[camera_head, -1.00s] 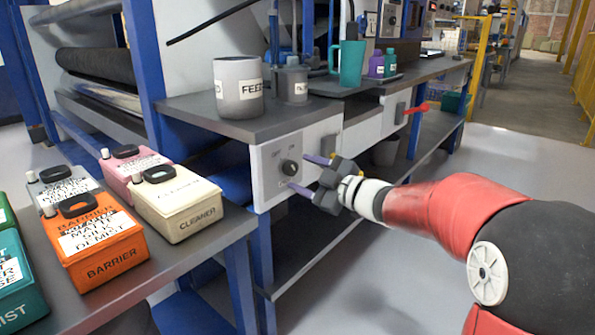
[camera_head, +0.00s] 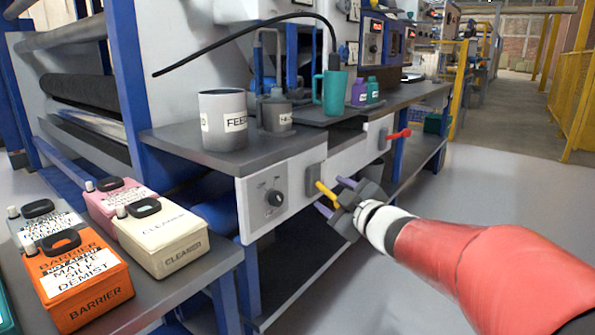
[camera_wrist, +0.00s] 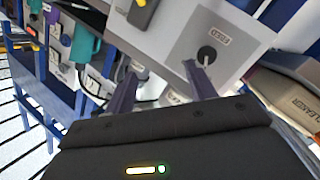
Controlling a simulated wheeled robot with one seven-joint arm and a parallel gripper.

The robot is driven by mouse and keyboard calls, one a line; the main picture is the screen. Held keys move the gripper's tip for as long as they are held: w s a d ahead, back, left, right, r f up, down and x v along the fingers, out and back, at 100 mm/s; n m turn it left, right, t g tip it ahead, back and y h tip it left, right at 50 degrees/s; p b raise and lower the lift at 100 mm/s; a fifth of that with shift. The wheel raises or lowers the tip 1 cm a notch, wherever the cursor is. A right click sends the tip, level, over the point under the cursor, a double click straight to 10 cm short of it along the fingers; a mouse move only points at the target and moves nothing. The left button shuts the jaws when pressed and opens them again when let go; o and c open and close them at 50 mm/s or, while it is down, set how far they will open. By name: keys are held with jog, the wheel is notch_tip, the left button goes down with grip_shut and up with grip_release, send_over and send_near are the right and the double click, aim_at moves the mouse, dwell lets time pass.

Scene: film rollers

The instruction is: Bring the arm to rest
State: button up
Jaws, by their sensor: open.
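My gripper (camera_head: 329,193) is open, with its two purple fingers apart and nothing between them. It hangs in front of the white panel (camera_head: 297,193), to the right of the round black knob (camera_head: 275,198). The arm reaches in from the lower right. In the wrist view my gripper (camera_wrist: 161,67) shows its fingers spread, with the knob (camera_wrist: 207,55) and its FEED label beyond the right finger. A yellow lever (camera_head: 325,190) on a small grey box (camera_head: 314,176) shows just behind the fingers; I cannot tell how large the gap is.
A red lever (camera_head: 398,134) is farther right. A cream CLEANER container (camera_head: 160,242) and an orange BARRIER container (camera_head: 82,285) stand on the left bench. Floor (camera_head: 500,190) on the right is clear.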

jog(key=s+d+m+g+h+p, duration=0.3)
jog(key=s+d+m+h, duration=0.7)
jog(key=s, duration=0.4)
jog(key=s+a+f+m+g+y+p, duration=0.1)
jog(key=s+f+g, duration=0.2)
jog(key=s, duration=0.5)
jog(key=s+a+f+m+g+y, duration=0.1)
jog(key=s+a+f+m+g, duration=0.1)
jog(key=s, duration=0.6)
notch_tip(320, 180, down, 3)
jog(key=shift+r+m+g+p, duration=0.15)
jog(key=shift+m+g+p, duration=0.2)
jog(key=shift+g, duration=0.45)
jog(key=shift+s+a, duration=0.1)
